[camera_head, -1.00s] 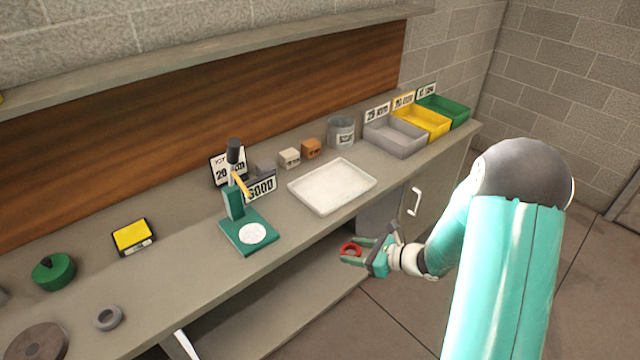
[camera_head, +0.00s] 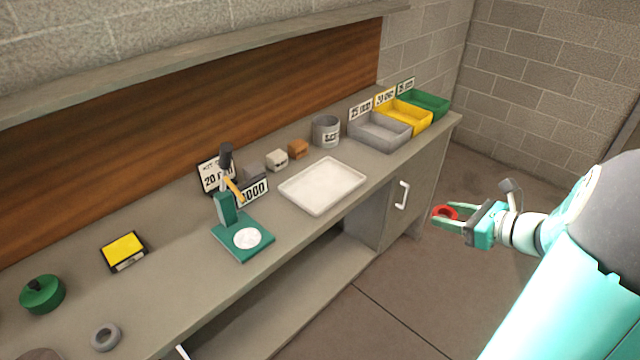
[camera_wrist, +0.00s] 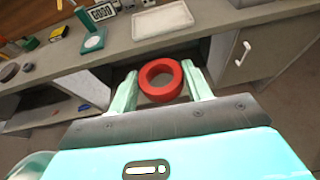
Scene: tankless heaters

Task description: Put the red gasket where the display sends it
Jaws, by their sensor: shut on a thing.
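My gripper (camera_head: 445,218) is shut on the red gasket (camera_head: 438,210), held in the air to the right of the bench. In the wrist view, the red ring (camera_wrist: 159,98) sits between the two fingers. The green gauge stand (camera_head: 242,240) has a round pale plate and a display (camera_head: 254,192) ending in zeros; its first digit is partly covered. A sign (camera_head: 213,174) behind it reads about 20 mm. Grey (camera_head: 380,141), yellow (camera_head: 408,125) and green (camera_head: 430,110) bins stand at the bench's far right end, each with a small mm label behind it; the labels are hard to read.
On the bench (camera_head: 180,290) are a white tray (camera_head: 318,207), a grey can (camera_head: 326,132), small blocks (camera_head: 277,160), a yellow-topped box (camera_head: 123,250), a green round piece (camera_head: 42,294) and a grey ring (camera_head: 106,347). Open floor lies beneath my gripper.

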